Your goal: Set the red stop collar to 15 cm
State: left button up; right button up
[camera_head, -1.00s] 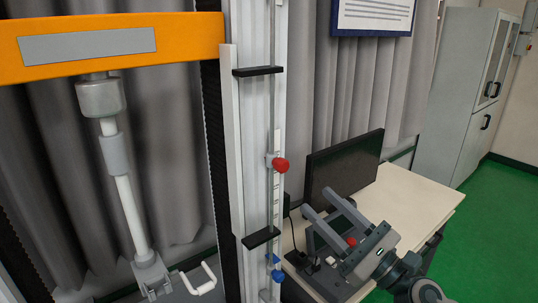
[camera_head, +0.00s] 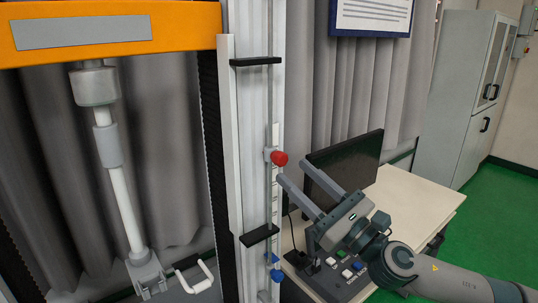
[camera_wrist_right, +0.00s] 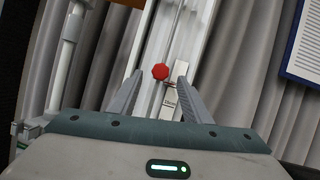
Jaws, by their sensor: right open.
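The red stop collar is a grey clamp with a red knob (camera_head: 279,158) on a thin vertical rod (camera_head: 270,100) beside the white column. A marked scale strip (camera_head: 275,200) runs behind it; its figures are too small to read in the head view. My right gripper (camera_head: 295,174) is open and empty, its fingertips just right of and slightly below the red knob. In the right wrist view the red knob (camera_wrist_right: 160,72) shows between the two open fingers (camera_wrist_right: 158,80), beyond their tips, apart from them. My left gripper is out of view.
A blue collar (camera_head: 276,274) sits lower on the rod. Black brackets (camera_head: 256,61) stick out above and below the red collar. A control box (camera_head: 340,275) and a monitor (camera_head: 345,165) stand on the desk (camera_head: 415,195) at right. An orange crosshead (camera_head: 110,30) spans upper left.

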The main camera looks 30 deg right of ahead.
aim_at(269, 148)
jog(key=shift+w+a+r+b, duration=0.1)
jog(key=shift+w+r+b, duration=0.05)
jog(key=shift+w+b, duration=0.45)
jog(key=b+x, duration=0.3)
jog(key=b, duration=0.1)
jog(key=shift+w+r+p, duration=0.35)
jog(key=shift+r+p, duration=0.1)
jog(key=shift+p, duration=0.1)
jog(key=shift+p+x, duration=1.15)
jog(key=shift+x, duration=0.6)
jog(key=shift+w+a+r+p, duration=0.1)
jog(key=shift+w+p, duration=0.1)
jog(key=shift+w, duration=0.15)
jog(key=shift+w+a+p, duration=0.1)
jog(key=shift+w+p, duration=0.05)
jog(key=shift+w, duration=0.2)
